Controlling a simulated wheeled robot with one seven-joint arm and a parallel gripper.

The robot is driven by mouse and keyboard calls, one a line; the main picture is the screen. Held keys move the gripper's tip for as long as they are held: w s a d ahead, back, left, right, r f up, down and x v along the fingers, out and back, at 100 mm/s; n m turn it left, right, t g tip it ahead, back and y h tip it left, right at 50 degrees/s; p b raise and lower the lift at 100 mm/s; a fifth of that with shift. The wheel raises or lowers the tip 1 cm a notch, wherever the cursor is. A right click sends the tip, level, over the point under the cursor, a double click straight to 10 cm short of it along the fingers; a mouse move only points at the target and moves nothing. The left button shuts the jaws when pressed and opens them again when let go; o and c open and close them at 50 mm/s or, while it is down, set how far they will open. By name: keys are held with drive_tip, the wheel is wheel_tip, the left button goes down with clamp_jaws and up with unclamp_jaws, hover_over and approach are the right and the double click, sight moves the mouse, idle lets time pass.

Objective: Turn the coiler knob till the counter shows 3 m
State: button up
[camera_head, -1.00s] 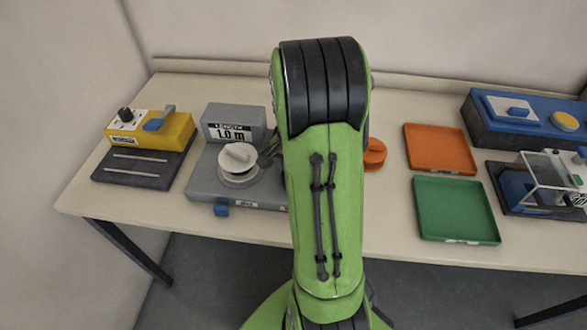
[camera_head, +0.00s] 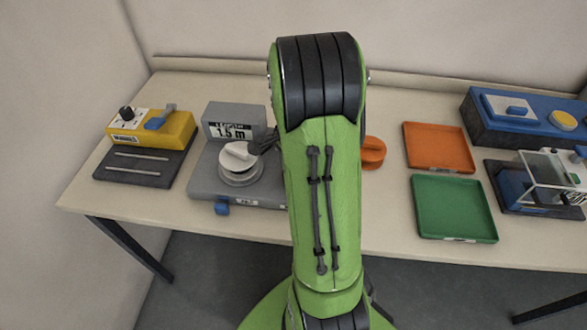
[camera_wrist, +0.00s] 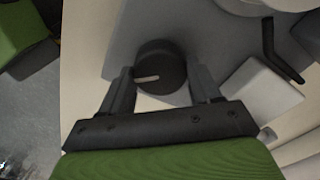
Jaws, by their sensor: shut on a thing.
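The coiler (camera_head: 205,172) is a grey unit at the left of the table. Its counter (camera_head: 231,132) reads 1.5 m. In the wrist view the coiler knob (camera_wrist: 160,62) is black and round with a white pointer mark, set on the grey base. My gripper (camera_wrist: 161,84) is shut on the knob, one finger at each side. In the head view my arm hides the knob and most of my gripper. A white reel (camera_head: 239,160) stands on the coiler beside my arm.
A yellow device (camera_head: 180,130) with a dark plate stands left of the coiler. To the right are an orange round object (camera_head: 372,152), an orange tray (camera_head: 408,130), a green tray (camera_head: 416,190) and blue machines (camera_head: 475,115). Bare table (camera_head: 395,240) runs along the front.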

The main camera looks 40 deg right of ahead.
drive_tip(key=o, duration=0.8)
drive_tip(key=shift+r, duration=0.1)
wheel_tip(320, 180, up, 16)
drive_tip(key=p, duration=0.5)
drive_tip(key=shift+f, duration=0.2)
drive_tip(key=s+a+r+n+t, duration=0.2)
drive_tip(key=s+a+n, duration=0.1)
drive_tip(key=a+n, duration=0.3)
drive_tip(key=s+a+r+n+t+p, duration=0.1)
drive_tip(key=s+a+r+n, duration=0.2)
drive_tip(key=a+n, duration=0.4)
drive_tip(key=s+a+r+n+t+p, duration=0.1)
drive_tip(key=s+a+r+n+t, duration=0.1)
drive_tip(key=s+a+n, duration=0.3)
drive_tip(key=shift+s+a+r+n+t, duration=0.1)
drive_tip(key=shift+a+n+t, duration=0.05)
drive_tip(key=shift+a+n, duration=0.5)
drive_tip(key=shift+s+a+r+n+t, duration=0.15)
drive_tip(key=shift+a+n, duration=0.25)
drive_tip(key=shift+n, duration=0.35)
